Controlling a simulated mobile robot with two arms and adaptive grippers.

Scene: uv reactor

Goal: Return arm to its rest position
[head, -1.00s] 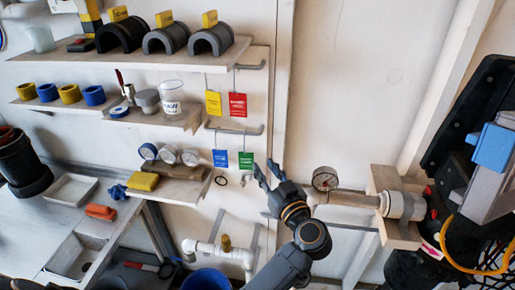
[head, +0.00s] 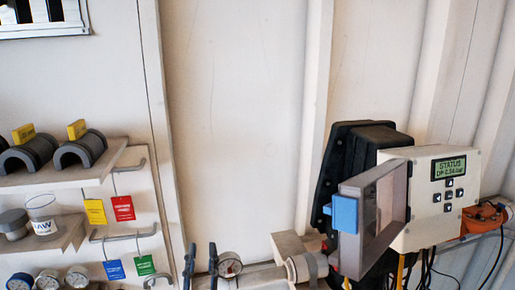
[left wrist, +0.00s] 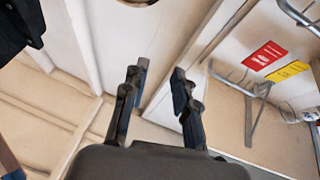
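My left gripper (head: 201,262) shows at the bottom of the head view, with its two dark fingertips pointing up and apart. It stands just left of a round pressure gauge (head: 229,265) in the picture. In the left wrist view the left gripper (left wrist: 158,88) is open, with nothing between its fingers. The rest of the left arm is below the head view's edge. My right gripper is in neither view.
A control box (head: 425,205) with a lit status display has its cover (head: 372,207) swung open at right. Shelves hold black half-pipe pieces (head: 80,150). Red (head: 122,208), yellow (head: 95,212), blue (head: 114,269) and green (head: 144,265) tags hang at left. The middle wall is bare.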

